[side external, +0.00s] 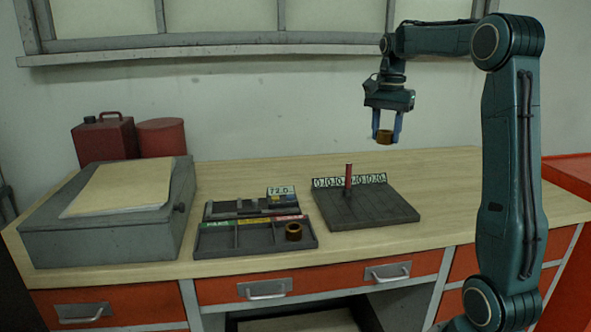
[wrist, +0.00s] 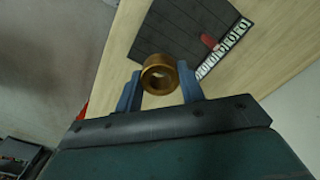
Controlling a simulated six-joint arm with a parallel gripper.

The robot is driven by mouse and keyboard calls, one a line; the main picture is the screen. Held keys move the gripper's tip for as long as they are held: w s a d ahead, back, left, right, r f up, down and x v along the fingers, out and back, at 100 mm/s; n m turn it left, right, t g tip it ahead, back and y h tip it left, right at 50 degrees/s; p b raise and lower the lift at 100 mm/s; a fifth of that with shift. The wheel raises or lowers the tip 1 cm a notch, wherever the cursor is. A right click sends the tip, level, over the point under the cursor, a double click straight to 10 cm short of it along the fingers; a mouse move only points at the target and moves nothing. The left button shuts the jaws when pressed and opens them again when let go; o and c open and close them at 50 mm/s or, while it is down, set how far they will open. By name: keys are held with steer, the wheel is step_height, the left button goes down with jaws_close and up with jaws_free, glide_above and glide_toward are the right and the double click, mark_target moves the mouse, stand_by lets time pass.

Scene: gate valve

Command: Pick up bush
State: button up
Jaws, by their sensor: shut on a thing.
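My gripper (side external: 386,128) is shut on a bronze-coloured bush (side external: 384,137) and holds it in the air, well above the workbench. In the wrist view the bush (wrist: 160,74) sits between the two blue fingers of my gripper (wrist: 159,88), with its round hole facing the camera. A second, similar bush (side external: 293,231) stands in the right compartment of the dark sorting tray (side external: 215,241) on the bench.
A dark plate (side external: 385,208) with a red upright pin (side external: 348,178) and a numbered strip lies below and left of my gripper. A gauge stand (side external: 225,209) reading about 72.0 is behind the tray. A grey box (side external: 110,235) fills the left. The bench's right side is clear.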

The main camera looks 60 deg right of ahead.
steer(key=shift+r, duration=0.4)
stand_by(0.3)
steer(key=w+a+n, duration=0.5)
steer(key=w+a, duration=0.8)
steer(key=w, duration=0.5)
steer(key=w+a+f+n, duration=0.1)
steer(key=w+a, duration=0.3)
steer(key=a, duration=0.6)
steer(key=w+a+n, duration=0.3)
steer(key=w+a, duration=0.1)
steer(key=a, duration=0.7)
steer(key=shift+w+a+f, duration=0.15)
steer(key=shift+w+f, duration=0.1)
steer(key=shift+f, duration=0.1)
steer(key=shift+f, duration=0.1)
step_height(320, 180, down, 16)
steer(key=shift+r, duration=0.2)
steer(key=shift+f, duration=0.15)
